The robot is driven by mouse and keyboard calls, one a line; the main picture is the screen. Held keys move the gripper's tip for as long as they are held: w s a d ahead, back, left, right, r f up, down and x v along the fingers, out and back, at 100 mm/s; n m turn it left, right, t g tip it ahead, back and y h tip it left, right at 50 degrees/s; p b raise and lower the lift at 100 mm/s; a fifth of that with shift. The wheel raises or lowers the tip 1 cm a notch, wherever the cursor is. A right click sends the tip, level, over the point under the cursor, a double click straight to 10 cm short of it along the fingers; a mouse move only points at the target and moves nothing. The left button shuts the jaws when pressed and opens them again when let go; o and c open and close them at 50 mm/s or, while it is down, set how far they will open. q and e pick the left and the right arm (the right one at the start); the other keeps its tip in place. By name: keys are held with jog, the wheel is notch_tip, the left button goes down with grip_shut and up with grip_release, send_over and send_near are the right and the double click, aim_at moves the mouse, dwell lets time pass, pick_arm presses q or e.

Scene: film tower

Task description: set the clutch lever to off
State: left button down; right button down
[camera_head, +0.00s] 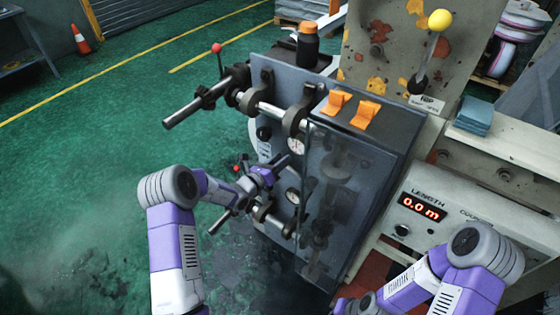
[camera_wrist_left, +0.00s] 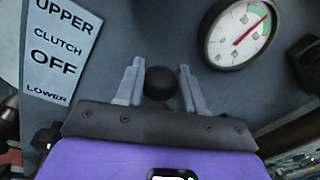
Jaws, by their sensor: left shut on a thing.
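The clutch lever ends in a black ball knob (camera_wrist_left: 160,84), seen in the left wrist view against the grey panel. My left gripper (camera_wrist_left: 161,86) has a finger on each side of the knob and is shut on it. The lever's shaft is hidden behind the knob. A white label (camera_wrist_left: 60,52) left of the knob reads UPPER, CLUTCH, OFF, LOWER from top to bottom. In the head view my left gripper (camera_head: 277,166) is at the front of the grey machine cabinet (camera_head: 378,118). My right arm shows at lower right, its fingertips out of view.
A round gauge (camera_wrist_left: 238,32) is right of the knob. Rollers with a red-knobbed lever (camera_head: 217,62) jut out above my left gripper. A clear cover (camera_head: 345,195) is to its right. A yellow-knobbed lever (camera_head: 438,32) and a length display (camera_head: 423,207) are further right. Green floor lies open at left.

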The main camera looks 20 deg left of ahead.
pick_arm(q)
jog(key=shift+a+f, duration=0.1)
notch_tip(320, 180, down, 7)
jog(key=a+n+b, duration=0.1)
jog(key=n+b, duration=0.1)
jog(key=n, duration=0.4)
jog(key=shift+w+a+r+t, duration=0.2)
jog(key=shift+w+a+t, duration=0.1)
jog(key=shift+t, duration=0.1)
jog(key=c, duration=0.7)
grip_release()
jog(key=shift+s, duration=0.1)
